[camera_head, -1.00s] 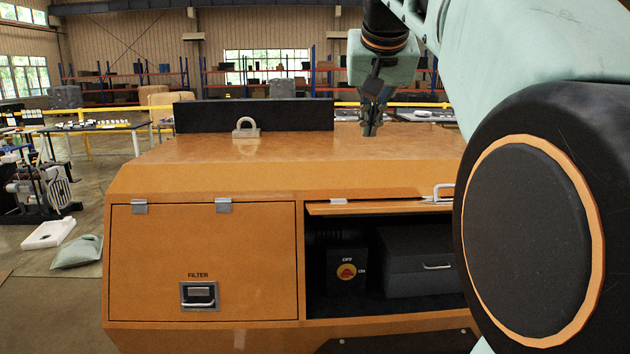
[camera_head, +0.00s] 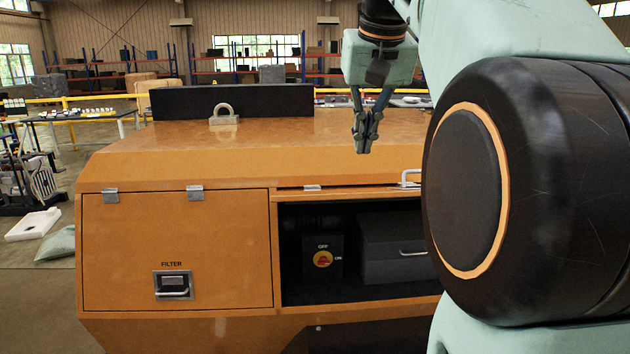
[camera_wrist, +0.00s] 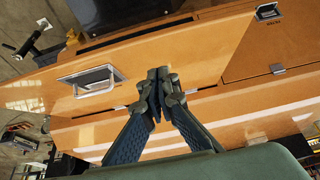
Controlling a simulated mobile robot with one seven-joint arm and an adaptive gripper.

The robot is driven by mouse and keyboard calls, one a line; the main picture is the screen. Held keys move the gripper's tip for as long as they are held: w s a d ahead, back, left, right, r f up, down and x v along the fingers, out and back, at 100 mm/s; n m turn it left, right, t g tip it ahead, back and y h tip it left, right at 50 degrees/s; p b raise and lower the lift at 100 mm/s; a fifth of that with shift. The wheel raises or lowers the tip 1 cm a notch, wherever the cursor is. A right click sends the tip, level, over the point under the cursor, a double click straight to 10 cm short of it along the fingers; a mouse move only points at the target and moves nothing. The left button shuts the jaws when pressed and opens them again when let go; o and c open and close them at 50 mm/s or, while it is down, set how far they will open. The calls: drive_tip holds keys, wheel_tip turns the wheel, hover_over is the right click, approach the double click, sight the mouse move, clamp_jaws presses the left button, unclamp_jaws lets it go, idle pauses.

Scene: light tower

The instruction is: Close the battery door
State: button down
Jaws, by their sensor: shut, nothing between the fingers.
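The battery door (camera_head: 350,187) is an orange panel hinged along the top of the right-hand opening. It is raised outward and appears nearly edge-on in the head view. Its silver handle (camera_head: 408,178) shows near my arm, which hides the right end. In the wrist view the door's broad orange face (camera_wrist: 170,55) and handle (camera_wrist: 92,78) are seen from above. My gripper (camera_head: 363,150) is shut and empty, pointing down in front of the cabinet's top, above the door. In the wrist view its fingertips (camera_wrist: 158,72) overlap the door's face; contact cannot be told.
The filter door (camera_head: 175,240) at left is shut. A lifting ring (camera_head: 223,112) and black upright plate (camera_head: 270,102) stand on the cabinet top.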

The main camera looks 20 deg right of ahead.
drive_tip(key=x, duration=0.4)
drive_tip(key=shift+f+b, duration=0.1)
drive_tip(key=shift+b, duration=0.2)
drive_tip(key=shift+s+f, duration=0.25)
drive_tip(key=shift+f, duration=0.2)
drive_tip(key=shift+s+f, duration=0.25)
drive_tip(key=shift+f, duration=0.2)
drive_tip(key=shift+s+a+f+b, duration=0.1)
drive_tip(key=shift+s+f+b, duration=0.2)
drive_tip(key=shift+f, duration=0.35)
drive_tip(key=shift+f, duration=0.15)
